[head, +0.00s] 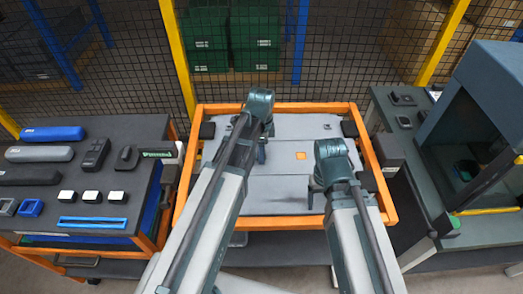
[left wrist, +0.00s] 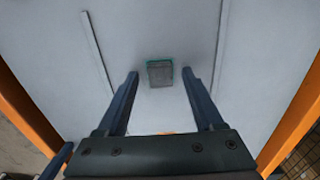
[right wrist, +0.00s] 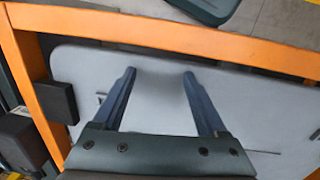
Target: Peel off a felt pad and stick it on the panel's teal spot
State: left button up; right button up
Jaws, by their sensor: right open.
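The light grey panel (head: 280,190) lies in an orange frame. In the left wrist view a small grey square pad (left wrist: 160,74) lies on the panel over the teal spot (left wrist: 148,64), whose teal edge shows along its top and sides. My left gripper (left wrist: 161,77) is open, its fingers apart on either side of the pad in the picture; I cannot tell how high above it. In the head view my left gripper (head: 262,152) hides that spot. My right gripper (right wrist: 160,75) is open and empty over the panel near the frame; it also shows in the head view (head: 314,192).
The left table (head: 30,215) holds several dark tools, small blocks with pale tops (head: 91,196) and a blue strip (head: 93,222). A dark machine (head: 475,125) stands right. A mesh fence (head: 330,60) closes the back.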

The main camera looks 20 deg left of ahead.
jog(key=shift+r, duration=0.1)
pick_arm(q)
notch_tip(320, 180, up, 14)
jog(key=p, duration=1.3)
jog(key=shift+p, duration=0.4)
pick_arm(e)
notch_tip(320, 180, up, 14)
jog(key=shift+f, duration=0.2)
pick_arm(q)
jog(key=shift+f, duration=0.15)
jog(key=s+d+f+n+b, duration=0.3)
jog(key=s, duration=0.1)
jog(key=s+d+f+n+b, duration=0.3)
jog(key=s, duration=0.2)
jog(key=s+d+f+n+y+b, duration=0.1)
jog(key=s+d+f+n+b, duration=0.2)
jog(key=s+d+n+b, duration=0.1)
jog(key=shift+s+f, duration=0.25)
jog(key=shift+f, duration=0.1)
pick_arm(e)
notch_tip(320, 180, down, 10)
jog(key=shift+r, duration=0.1)
pick_arm(q)
jog(key=shift+s+d+f+n, duration=0.15)
jog(key=shift+s+d+n, duration=0.05)
jog(key=shift+s+n, duration=0.25)
pick_arm(e)
jog(key=shift+f, duration=0.2)
